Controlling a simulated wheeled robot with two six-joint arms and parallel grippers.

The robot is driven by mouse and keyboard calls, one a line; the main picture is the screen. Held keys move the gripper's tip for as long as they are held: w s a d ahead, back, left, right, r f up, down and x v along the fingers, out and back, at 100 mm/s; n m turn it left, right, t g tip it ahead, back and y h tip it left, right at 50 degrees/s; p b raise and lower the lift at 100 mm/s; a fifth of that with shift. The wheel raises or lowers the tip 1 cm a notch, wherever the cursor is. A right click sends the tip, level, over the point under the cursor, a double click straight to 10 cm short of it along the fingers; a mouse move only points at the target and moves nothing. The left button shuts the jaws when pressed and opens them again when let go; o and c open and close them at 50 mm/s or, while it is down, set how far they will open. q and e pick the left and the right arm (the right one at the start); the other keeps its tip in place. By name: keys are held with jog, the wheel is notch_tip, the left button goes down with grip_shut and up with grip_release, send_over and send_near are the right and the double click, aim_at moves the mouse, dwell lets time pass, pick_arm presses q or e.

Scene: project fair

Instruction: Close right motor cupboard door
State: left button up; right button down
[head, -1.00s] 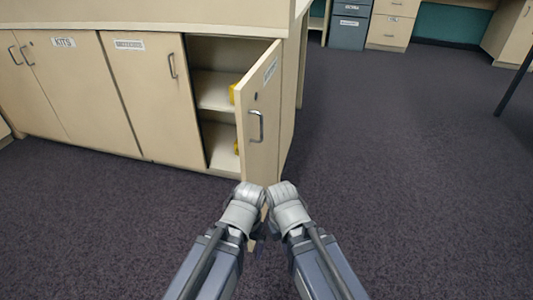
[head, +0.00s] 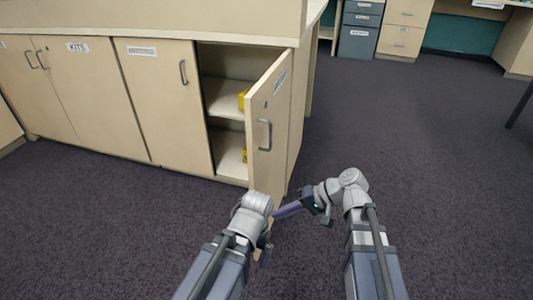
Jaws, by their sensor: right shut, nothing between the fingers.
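The right motor cupboard door (head: 268,155) is beige, with a label and a metal handle (head: 265,135). It stands ajar, hinged on its right side and swung out toward me. My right gripper (head: 280,212) points left, its fingers shut and empty, just below and right of the door's bottom corner in the picture. I cannot tell whether it touches the door. My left gripper (head: 264,256) is mostly hidden beneath its own wrist, below the door in the picture. Its fingers cannot be made out.
The open cupboard (head: 229,105) has a shelf and yellow items (head: 243,99) inside. Closed cupboard doors (head: 165,105) stand to the left. Open carpet lies to the right. A grey drawer cabinet (head: 359,30) stands at the back, and a dark leg (head: 519,105) at the far right.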

jog(key=w+d+r+m+t+y, duration=0.1)
jog(key=w+d+r+t+y, duration=0.1)
jog(key=w+d+r+y, duration=0.3)
jog(key=w+d+r+m+t+y, duration=0.1)
jog(key=w+d+r+m+t, duration=0.15)
jog(key=r, duration=0.55)
send_near(256, 151)
jog(key=shift+n+y, duration=0.3)
jog(key=shift+n, duration=0.05)
jog(key=x, duration=0.6)
jog(key=shift+a+f, duration=0.1)
jog(key=shift+a, duration=0.3)
